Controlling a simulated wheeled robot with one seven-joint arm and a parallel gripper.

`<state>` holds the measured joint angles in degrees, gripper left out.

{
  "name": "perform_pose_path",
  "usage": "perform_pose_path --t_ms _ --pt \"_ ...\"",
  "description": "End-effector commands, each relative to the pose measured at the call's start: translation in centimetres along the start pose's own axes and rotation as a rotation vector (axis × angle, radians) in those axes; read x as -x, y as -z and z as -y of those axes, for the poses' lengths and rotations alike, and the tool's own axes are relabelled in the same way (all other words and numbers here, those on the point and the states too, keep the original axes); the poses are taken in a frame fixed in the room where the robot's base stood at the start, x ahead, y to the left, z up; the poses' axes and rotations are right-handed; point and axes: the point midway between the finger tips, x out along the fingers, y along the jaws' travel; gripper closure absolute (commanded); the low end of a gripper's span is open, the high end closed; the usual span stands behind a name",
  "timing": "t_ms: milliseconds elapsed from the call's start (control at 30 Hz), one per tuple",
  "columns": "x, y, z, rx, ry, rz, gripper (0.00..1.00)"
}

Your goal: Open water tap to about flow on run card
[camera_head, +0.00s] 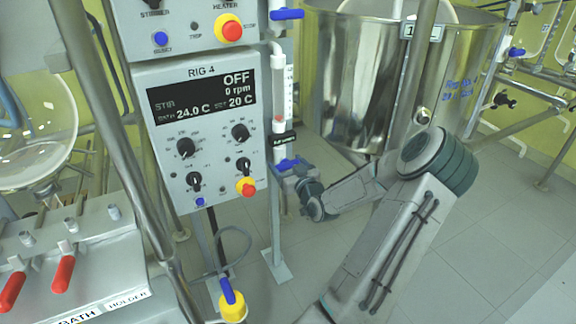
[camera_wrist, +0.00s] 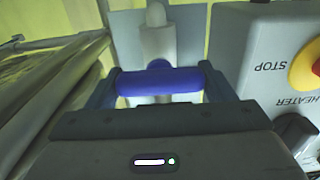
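The water tap has a blue handle (camera_head: 285,163) lying crosswise at the foot of a clear flow tube (camera_head: 289,92) with a scale. A small reddish mark shows low in the tube. The run card is not seen. My gripper (camera_head: 291,171) is at this handle, just right of the RIG 4 box. In the wrist view, the blue bar (camera_wrist: 160,82) spans the space between my two fingers, with no clear gap at either end. I cannot tell whether the fingers press on it or only straddle it. A pale pipe stands behind the bar.
Another blue handle (camera_head: 287,14) is above. A large steel vessel (camera_head: 350,80) stands behind. Open floor lies right.

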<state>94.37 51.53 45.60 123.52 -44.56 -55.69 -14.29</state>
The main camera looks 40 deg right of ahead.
Motion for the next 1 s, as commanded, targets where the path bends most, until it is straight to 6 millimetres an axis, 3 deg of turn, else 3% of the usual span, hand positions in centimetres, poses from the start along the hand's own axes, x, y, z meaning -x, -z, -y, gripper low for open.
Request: perform_pose_path --t_ms 467,1000 --pt "0.01 -0.18 0.02 0.067 0.000 0.000 0.46" --pt "-0.03 -0.57 0.18 0.516 0.001 -0.003 0.46"
